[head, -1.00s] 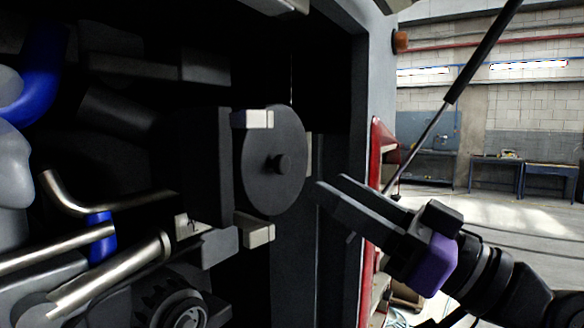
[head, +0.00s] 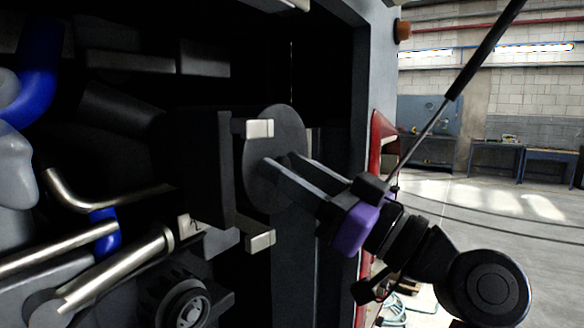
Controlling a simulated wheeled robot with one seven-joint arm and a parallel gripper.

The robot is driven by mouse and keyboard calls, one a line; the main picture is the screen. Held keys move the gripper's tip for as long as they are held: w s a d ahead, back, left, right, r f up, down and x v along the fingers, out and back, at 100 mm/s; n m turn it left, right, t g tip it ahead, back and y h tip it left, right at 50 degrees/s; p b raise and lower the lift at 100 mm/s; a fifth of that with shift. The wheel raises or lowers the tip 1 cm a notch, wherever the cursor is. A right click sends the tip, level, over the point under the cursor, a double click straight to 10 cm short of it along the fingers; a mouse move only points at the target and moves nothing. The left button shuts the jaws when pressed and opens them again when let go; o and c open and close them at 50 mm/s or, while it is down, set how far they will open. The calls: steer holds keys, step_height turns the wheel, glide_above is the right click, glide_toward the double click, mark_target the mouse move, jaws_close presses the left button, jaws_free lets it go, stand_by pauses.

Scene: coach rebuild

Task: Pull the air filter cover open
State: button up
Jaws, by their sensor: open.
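The air filter cover (head: 262,145) is a dark grey round disc on the dark filter housing (head: 226,170) inside the engine bay. Two pale clips, an upper one (head: 259,128) and a lower one (head: 261,241), sit at its edge. My gripper (head: 280,160), with long grey fingers and a purple body, reaches in from the right. Its fingers are apart and lie in front of the disc near its middle. The disc's central knob is hidden behind or between the fingers. I cannot tell whether the fingers touch it.
Metal pipes (head: 120,265) and a pulley (head: 188,308) fill the lower left. The bay's grey frame (head: 374,90) stands just right of the disc, with a red edge (head: 380,150). A gas strut (head: 455,85) slants across the upper right. Open workshop floor lies beyond.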

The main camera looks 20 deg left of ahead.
jaws_close()
stand_by(1.3)
